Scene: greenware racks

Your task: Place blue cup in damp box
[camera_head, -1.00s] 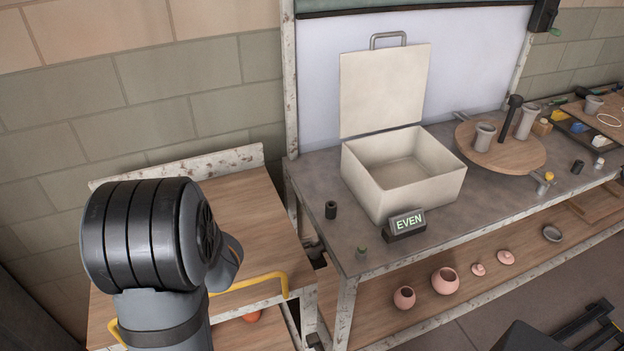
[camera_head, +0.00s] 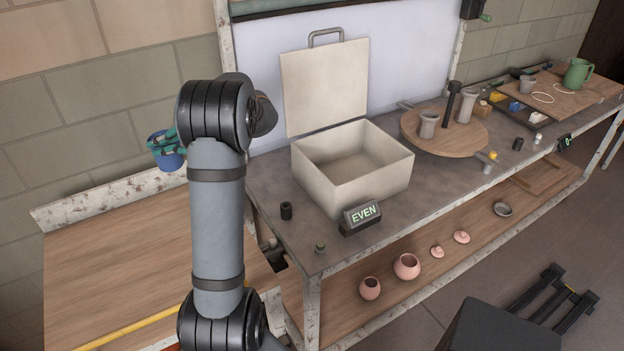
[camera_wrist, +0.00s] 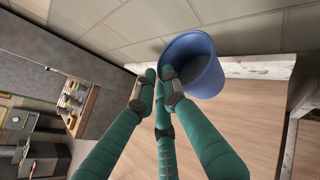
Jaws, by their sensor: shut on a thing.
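The blue cup (camera_head: 168,152) shows in the head view at the left, held up in front of the brick wall above the wooden rack. My gripper (camera_head: 160,145), with teal fingers, is shut on it; my arm hides part of the gripper. In the wrist view my gripper (camera_wrist: 162,75) has its fingertips at the rim of the blue cup (camera_wrist: 208,72), whose open mouth shows. The cream damp box (camera_head: 370,185) stands on the grey table to the right of the cup. Its lid (camera_head: 326,85) stands raised at the back, and the box looks empty inside.
Pink pots (camera_head: 407,266) sit on the shelf below.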

